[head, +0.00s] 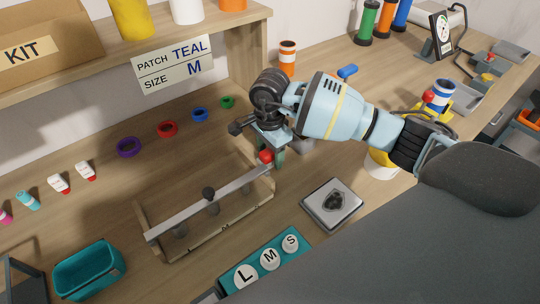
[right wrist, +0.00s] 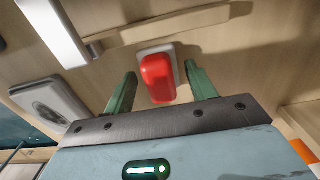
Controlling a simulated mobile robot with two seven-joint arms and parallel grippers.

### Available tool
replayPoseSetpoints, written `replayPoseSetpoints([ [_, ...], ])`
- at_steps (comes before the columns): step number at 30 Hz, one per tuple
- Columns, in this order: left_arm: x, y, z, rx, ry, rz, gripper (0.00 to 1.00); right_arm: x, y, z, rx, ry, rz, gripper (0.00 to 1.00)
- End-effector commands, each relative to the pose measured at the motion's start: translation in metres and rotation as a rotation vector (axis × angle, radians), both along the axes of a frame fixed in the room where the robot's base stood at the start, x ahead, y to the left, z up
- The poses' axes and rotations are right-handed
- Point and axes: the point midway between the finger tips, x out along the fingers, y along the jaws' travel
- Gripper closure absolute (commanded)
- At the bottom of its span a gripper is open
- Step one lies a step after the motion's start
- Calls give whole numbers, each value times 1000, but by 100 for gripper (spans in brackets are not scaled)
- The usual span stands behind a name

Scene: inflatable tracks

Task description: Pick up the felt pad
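A red block on a pale grey base, apparently the felt pad (head: 266,156), stands on the bench by the right end of the clear frame. In the right wrist view the red block (right wrist: 158,78) lies between the fingertips, with gaps on both sides. My right gripper (head: 276,158) points down at it and is open; its two green fingers (right wrist: 160,72) flank the block without visible contact. In the head view my gripper partly hides the block and its base. My left gripper is not in view.
The clear frame with a metal bar (head: 210,204) stands just left of my gripper. A square grey plate with a dark patch (head: 334,203) lies nearer. A teal holder with L, M and S discs (head: 266,259) is in front. A shelf (head: 170,58) overhangs behind.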

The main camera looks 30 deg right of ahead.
Motion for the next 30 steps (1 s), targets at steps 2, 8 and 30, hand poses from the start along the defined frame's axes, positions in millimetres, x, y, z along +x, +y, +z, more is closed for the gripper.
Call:
replayPoseSetpoints([
  [2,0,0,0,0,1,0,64,0,0,0,0,0,0,55],
  [8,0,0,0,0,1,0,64,0,0,0,0,0,0,81],
  [30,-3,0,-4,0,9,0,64,-18,-9,36,-2,1,0,82],
])
